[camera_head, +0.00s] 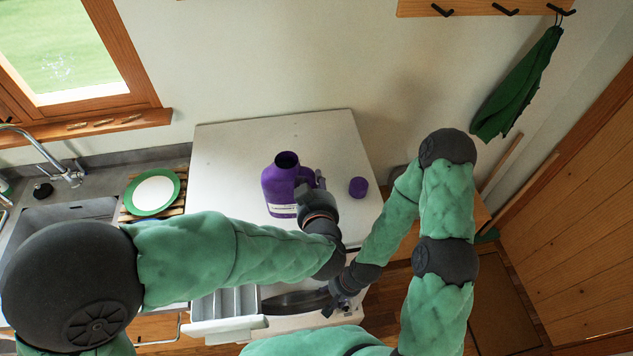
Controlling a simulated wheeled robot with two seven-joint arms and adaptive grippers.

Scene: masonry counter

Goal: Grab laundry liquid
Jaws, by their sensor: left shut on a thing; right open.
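A purple laundry liquid bottle (279,187) with a white label stands upright and uncapped on the white top (230,155). Its dark round mouth faces up. My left gripper (311,184) is at the right side of the bottle, shut on its handle; the fingers are partly hidden by the wrist. A purple cap (358,187) lies on the white top to the right of the bottle, apart from it. My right gripper (333,305) is open and empty, lower in the view, in front of the white top near an open drawer.
An open drawer (236,324) with dividers juts out below the white top. A sink and tap (70,177) are at left, beside a green-rimmed plate (152,192) on a wooden rack. A green cloth (515,92) hangs at right. The back of the white top is clear.

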